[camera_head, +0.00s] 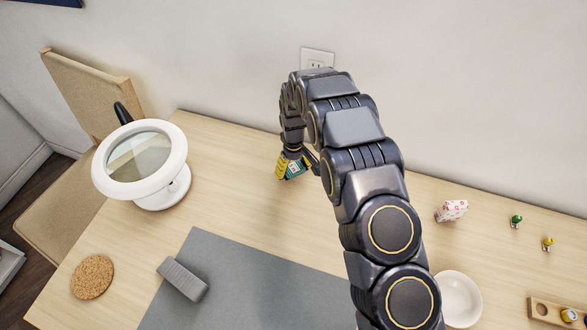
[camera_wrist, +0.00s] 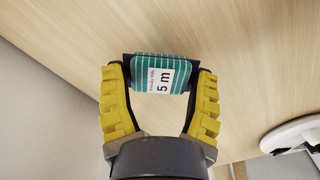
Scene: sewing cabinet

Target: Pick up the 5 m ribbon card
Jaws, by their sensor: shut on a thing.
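The 5 m ribbon card (camera_wrist: 155,72) is teal striped with a white label reading "5 m". It sits between the yellow-padded fingers of my gripper (camera_wrist: 160,80) in the wrist view, and my gripper is shut on it. In the head view the ribbon card (camera_head: 294,171) shows as a small teal patch at the fingertips of my gripper (camera_head: 293,172), near the back of the wooden table. My arm hides part of this area. I cannot tell whether the card touches the table.
A white magnifier lamp (camera_head: 140,163) stands left. A grey mat (camera_head: 235,280), grey block (camera_head: 183,279) and cork coaster (camera_head: 92,277) lie in front. To the right are a white bowl (camera_head: 459,298), a red-patterned item (camera_head: 452,210), small spools (camera_head: 516,221) and a wooden rack (camera_head: 543,311).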

